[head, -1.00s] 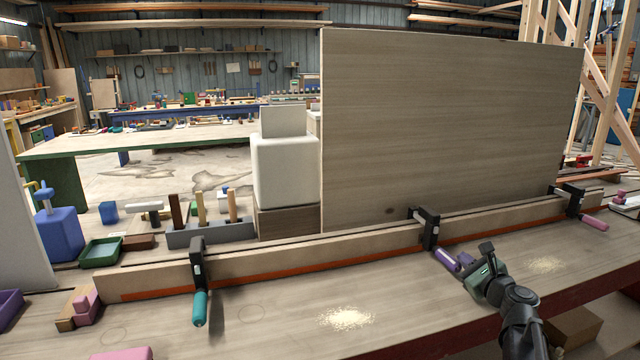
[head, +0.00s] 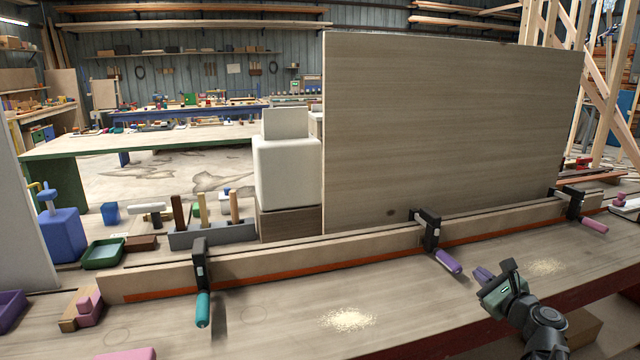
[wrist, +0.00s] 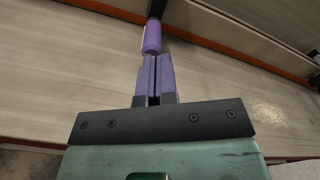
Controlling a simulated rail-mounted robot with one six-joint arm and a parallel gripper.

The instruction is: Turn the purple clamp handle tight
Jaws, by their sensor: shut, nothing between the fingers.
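The purple clamp handle (head: 447,261) sticks out toward the front from the middle black clamp (head: 428,229) on the long wooden strip. My gripper (head: 479,271) is just right of the handle, with a small gap of bare bench between them. Its purple fingers are shut and empty. In the wrist view the purple handle (wrist: 152,37) lies straight beyond the closed fingertips (wrist: 154,57). That view does not show the gap clearly. How tight the clamp is cannot be told.
A teal-handled clamp (head: 202,308) stands to the left and a pink-handled clamp (head: 594,225) to the right. A large wooden panel (head: 450,125) stands upright behind the strip (head: 330,245). Sawdust piles (head: 347,319) lie on the bench. The front bench surface is mostly clear.

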